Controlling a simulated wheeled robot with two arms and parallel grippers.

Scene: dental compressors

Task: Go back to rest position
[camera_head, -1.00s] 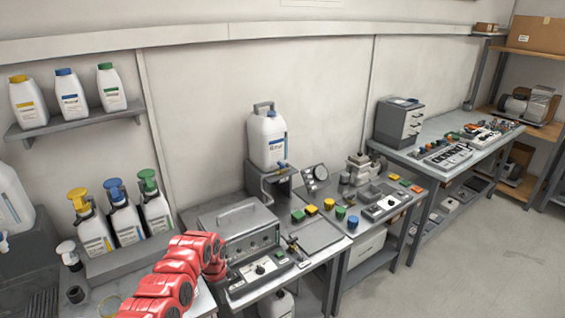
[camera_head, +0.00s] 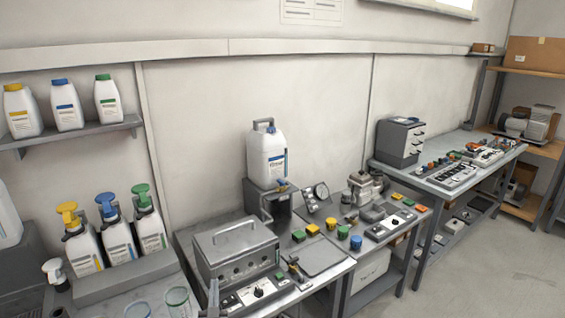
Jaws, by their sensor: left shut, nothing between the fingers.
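Of my left gripper (camera_head: 213,299), only a slim grey tip shows at the bottom edge of the head view, in front of the grey metal box with a handle (camera_head: 238,250). It is shut with nothing in it. The rest of it and its arm are below the picture. My right gripper is not in view.
Pump bottles with yellow, blue and green tops (camera_head: 118,240) stand on a grey riser at left. Two clear beakers (camera_head: 178,301) stand at the bottom edge. A white canister (camera_head: 267,157) sits on a stand. A second bench (camera_head: 430,177) stands at right; the floor (camera_head: 490,270) there is clear.

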